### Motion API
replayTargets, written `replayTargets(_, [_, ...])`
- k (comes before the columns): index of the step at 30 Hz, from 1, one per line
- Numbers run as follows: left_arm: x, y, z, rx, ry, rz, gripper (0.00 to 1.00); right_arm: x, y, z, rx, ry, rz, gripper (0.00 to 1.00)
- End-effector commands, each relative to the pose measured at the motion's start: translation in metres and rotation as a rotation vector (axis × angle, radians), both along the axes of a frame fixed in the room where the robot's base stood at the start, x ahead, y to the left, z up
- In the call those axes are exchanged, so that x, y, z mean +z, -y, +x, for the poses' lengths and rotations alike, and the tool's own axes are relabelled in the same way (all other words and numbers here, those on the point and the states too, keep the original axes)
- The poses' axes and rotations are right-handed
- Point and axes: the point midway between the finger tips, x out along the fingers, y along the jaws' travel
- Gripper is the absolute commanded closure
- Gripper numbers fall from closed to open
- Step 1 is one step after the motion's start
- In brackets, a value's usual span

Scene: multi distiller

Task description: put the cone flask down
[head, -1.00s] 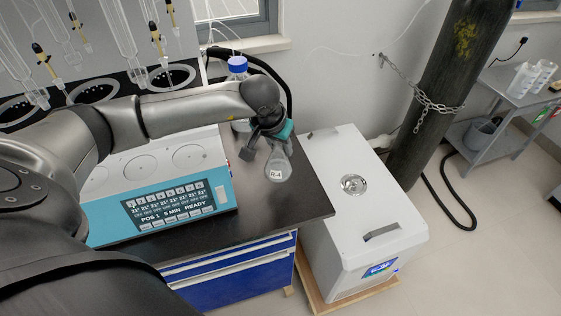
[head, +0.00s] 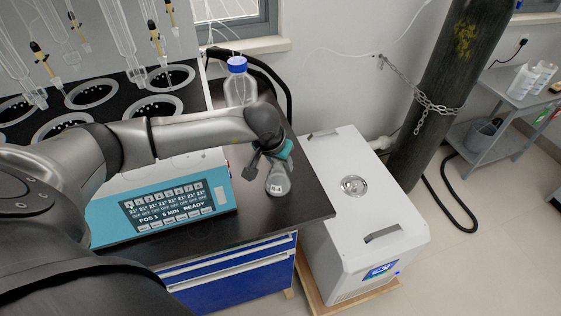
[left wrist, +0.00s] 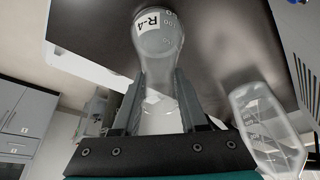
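The clear cone flask (head: 278,184) with a white "R-4" label is at the right part of the dark bench top (head: 309,200), right of the teal-fronted heater. It also shows in the left wrist view (left wrist: 160,42), with its base towards the top of that picture. My left gripper (head: 266,165) has its fingers on both sides of the flask's neck, as the left wrist view (left wrist: 158,95) shows. I cannot tell whether the flask's base touches the bench. My right gripper is not in view.
A clear bottle with a blue cap (head: 238,82) stands behind my left wrist. The teal-and-white heater (head: 165,212) is left of the flask. The bench's right edge is close, with a white chest unit (head: 365,215) beyond it.

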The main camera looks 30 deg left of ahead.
Motion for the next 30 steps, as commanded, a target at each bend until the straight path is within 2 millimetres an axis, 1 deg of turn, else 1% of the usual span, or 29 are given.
replayTargets(1, [0.0, 0.0, 0.0, 0.0, 0.0, 0.0, 0.51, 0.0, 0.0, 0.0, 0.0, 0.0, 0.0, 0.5])
replayTargets(5, [0.0, 0.0, 0.0, 0.0, 0.0, 0.0, 0.36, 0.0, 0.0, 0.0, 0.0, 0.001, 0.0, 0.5])
replayTargets(13, [0.001, 0.0, 0.0, 0.0, 0.0, 0.0, 0.36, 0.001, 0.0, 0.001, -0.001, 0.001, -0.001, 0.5])
replayTargets(17, [0.007, 0.0, 0.0, 0.0, 0.001, 0.0, 0.36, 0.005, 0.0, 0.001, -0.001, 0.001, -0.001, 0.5])
replayTargets(20, [0.019, 0.0, -0.005, -0.002, 0.003, 0.001, 0.36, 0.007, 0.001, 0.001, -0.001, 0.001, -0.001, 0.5])
replayTargets(23, [0.036, 0.0, -0.012, -0.002, 0.004, 0.002, 0.36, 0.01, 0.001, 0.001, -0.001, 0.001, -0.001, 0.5])
replayTargets(30, [0.08, 0.002, -0.03, -0.001, 0.004, 0.002, 0.36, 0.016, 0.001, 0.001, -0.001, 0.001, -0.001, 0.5])
